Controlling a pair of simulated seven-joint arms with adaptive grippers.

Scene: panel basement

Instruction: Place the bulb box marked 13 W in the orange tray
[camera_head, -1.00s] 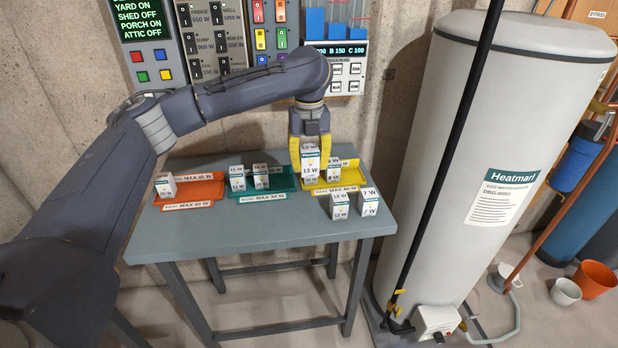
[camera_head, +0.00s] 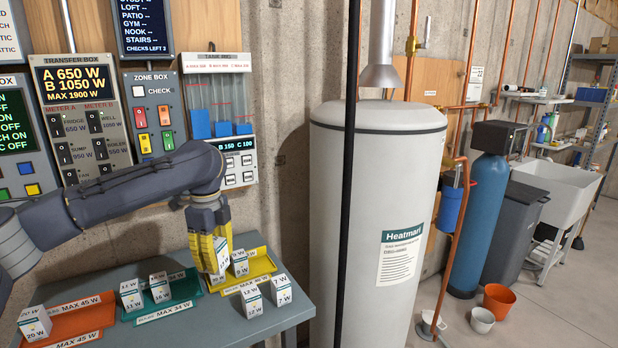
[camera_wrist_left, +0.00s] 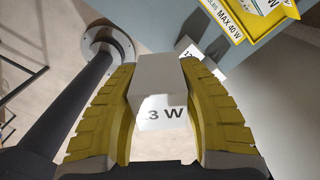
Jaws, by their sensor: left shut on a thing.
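My left gripper (camera_head: 212,262) is shut on the white bulb box marked 13 W (camera_head: 223,254). In the head view its yellow fingers hide most of the box, which shows at the left part of the yellow tray (camera_head: 262,264). In the left wrist view the box (camera_wrist_left: 160,80) sits between both fingers, with "3 W" readable on its face. The orange tray (camera_head: 75,322), labelled MAX 45 W, is at the table's left end, well left of the gripper. It holds a box marked 20 W (camera_head: 35,322). My right gripper is out of view.
The green tray (camera_head: 185,289), with several boxes, lies between the orange and yellow trays. Boxes marked 12 W (camera_head: 251,300) and 7 W (camera_head: 281,289) stand on the table (camera_head: 215,326) in front of the yellow tray. A black pole (camera_head: 347,180) and the heater tank (camera_head: 385,230) are at right.

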